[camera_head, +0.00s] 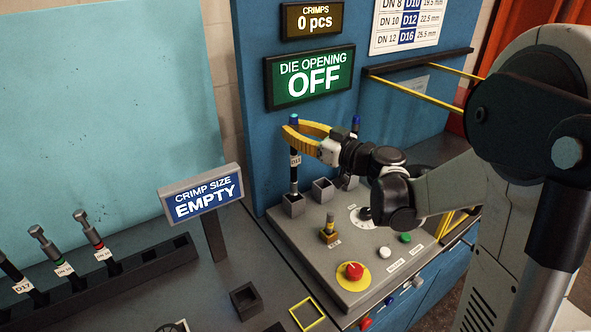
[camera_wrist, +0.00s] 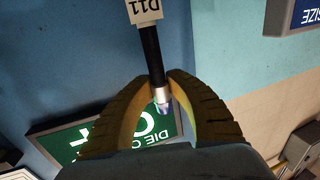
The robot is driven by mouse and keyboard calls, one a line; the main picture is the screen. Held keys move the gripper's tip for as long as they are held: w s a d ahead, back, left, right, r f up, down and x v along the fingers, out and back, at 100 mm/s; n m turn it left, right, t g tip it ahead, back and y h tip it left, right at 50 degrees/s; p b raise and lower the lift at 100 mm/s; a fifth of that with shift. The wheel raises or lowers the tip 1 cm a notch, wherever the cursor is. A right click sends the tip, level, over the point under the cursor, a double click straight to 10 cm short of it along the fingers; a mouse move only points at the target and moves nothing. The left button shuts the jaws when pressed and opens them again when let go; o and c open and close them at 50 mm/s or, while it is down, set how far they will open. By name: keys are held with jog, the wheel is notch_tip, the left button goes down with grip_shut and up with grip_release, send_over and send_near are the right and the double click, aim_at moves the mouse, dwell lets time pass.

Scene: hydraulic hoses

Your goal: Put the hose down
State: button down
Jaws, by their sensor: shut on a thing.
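My gripper (camera_head: 291,129), with yellow fingers, is shut on the top end of a black rod-like piece labelled D11 (camera_head: 294,172). I cannot tell if this piece is a hose. It stands nearly upright, with a blue tip above the fingers. Its lower end meets the mouth of a grey square socket (camera_head: 292,205) on the machine's panel; how deep it sits I cannot tell. In the wrist view my gripper (camera_wrist: 165,88) closes around the metal end of the piece (camera_wrist: 153,55). At the left, hoses labelled DN (camera_head: 90,232) and a piece labelled D17 (camera_head: 12,270) stand in a black rack (camera_head: 150,265).
An empty-looking socket (camera_head: 322,188) is beside the held piece, and another blue-tipped piece (camera_head: 355,125) stands behind my wrist. The panel has a red stop button (camera_head: 353,271). A sign reading EMPTY (camera_head: 203,193) stands left. A black square holder (camera_head: 245,300) and yellow square outline (camera_head: 308,313) are in front.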

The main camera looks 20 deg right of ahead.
aim_at(296, 152)
notch_tip(296, 152, down, 6)
jog(key=shift+r+b, duration=0.1)
jog(key=shift+b, duration=0.9)
jog(key=shift+r, duration=0.1)
jog(key=c, duration=1.7)
grip_release()
jog(key=shift+f, duration=0.25)
jog(key=shift+c, duration=0.2)
jog(key=o, duration=0.4)
jog(key=shift+o, duration=0.2)
